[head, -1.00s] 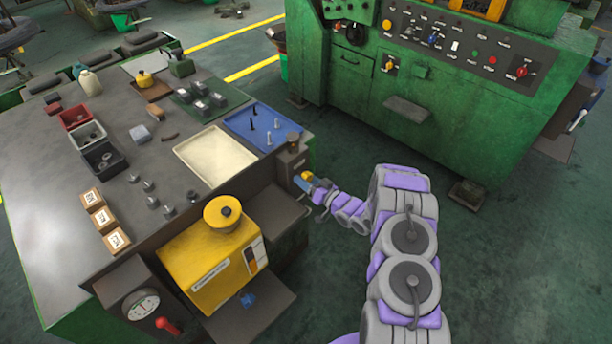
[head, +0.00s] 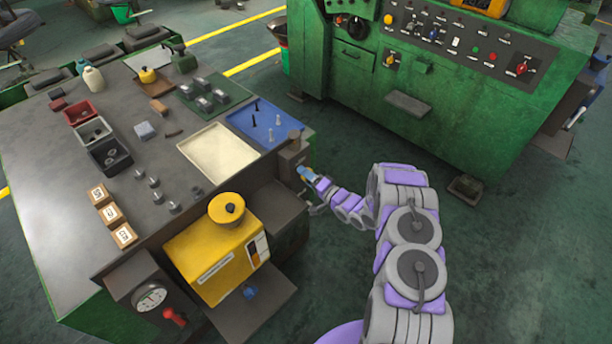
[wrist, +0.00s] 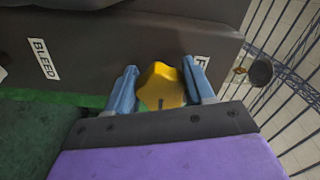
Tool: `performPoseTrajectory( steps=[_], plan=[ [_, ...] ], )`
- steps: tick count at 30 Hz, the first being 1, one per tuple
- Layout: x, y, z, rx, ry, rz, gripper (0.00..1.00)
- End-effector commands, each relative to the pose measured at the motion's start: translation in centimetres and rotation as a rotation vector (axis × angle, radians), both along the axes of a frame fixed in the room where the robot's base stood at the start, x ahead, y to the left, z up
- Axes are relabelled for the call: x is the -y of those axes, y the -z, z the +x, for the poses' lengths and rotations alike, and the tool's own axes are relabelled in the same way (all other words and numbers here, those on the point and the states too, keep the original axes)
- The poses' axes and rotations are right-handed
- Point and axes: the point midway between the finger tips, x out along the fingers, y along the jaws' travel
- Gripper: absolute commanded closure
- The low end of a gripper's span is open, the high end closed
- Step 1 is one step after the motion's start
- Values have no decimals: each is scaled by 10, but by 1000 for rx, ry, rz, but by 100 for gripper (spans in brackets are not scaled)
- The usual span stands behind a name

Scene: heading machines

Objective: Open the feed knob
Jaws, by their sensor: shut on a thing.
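The yellow lobed knob (wrist: 160,87) sits on the dark front face of the bench (wrist: 110,40) in the wrist view. A label starting with "F" (wrist: 202,62) is beside it, mostly hidden by my right finger. My gripper (wrist: 159,68) has its two blue fingers on either side of the knob, shut on it. A dark mark shows on the knob's near side. In the head view my gripper (head: 306,174) is at the bench's right side, below the blue tray, and mostly covers the knob.
A "BLEED" label (wrist: 44,59) is left of the knob, and a dark round knob (wrist: 261,72) is to the right. In the head view a yellow box (head: 215,260) stands nearer along the bench. A green machine (head: 440,90) stands across the open floor.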

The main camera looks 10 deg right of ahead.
Motion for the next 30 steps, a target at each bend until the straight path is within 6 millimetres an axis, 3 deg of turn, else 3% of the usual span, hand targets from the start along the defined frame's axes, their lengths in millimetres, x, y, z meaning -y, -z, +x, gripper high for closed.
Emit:
performPoseTrajectory(
  steps=[19,20,27,30],
  plan=[
    [2,4,-1,-37,5,40,77],
    [2,4,-1,-38,6,39,45],
    [1,1,-1,-33,3,39,22],
    [1,1,-1,-31,3,39,22]
  ],
)
